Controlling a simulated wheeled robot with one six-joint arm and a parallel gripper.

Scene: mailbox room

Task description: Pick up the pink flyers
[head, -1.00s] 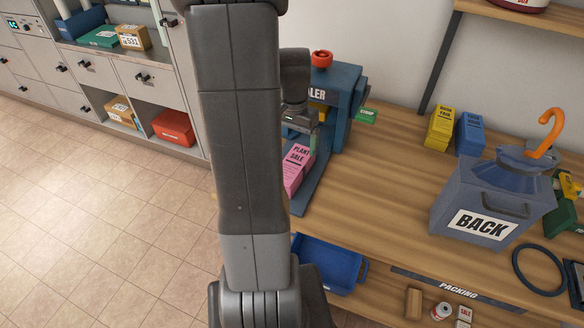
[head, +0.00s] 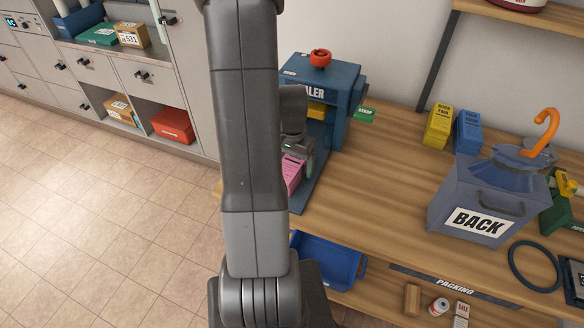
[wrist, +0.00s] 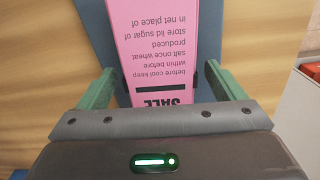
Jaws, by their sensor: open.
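The pink flyers (head: 291,174) lie in a stack on the blue base plate of the sealer (head: 335,85), partly hidden by my arm and gripper in the head view. In the wrist view the pink flyers (wrist: 165,45) show black print, upside down. My gripper (head: 299,158) is over the stack. The wrist view shows my gripper (wrist: 161,78) open, its two green fingers on either side of the stack's near end. A gap shows at the left finger. I cannot tell whether the right finger touches the stack.
The wooden bench (head: 375,190) is clear right of the sealer. A blue-grey container (head: 478,205) labelled BACK stands farther right. Yellow and blue boxes (head: 439,126) stand near the wall. A blue bin (head: 328,262) is below the bench's front edge.

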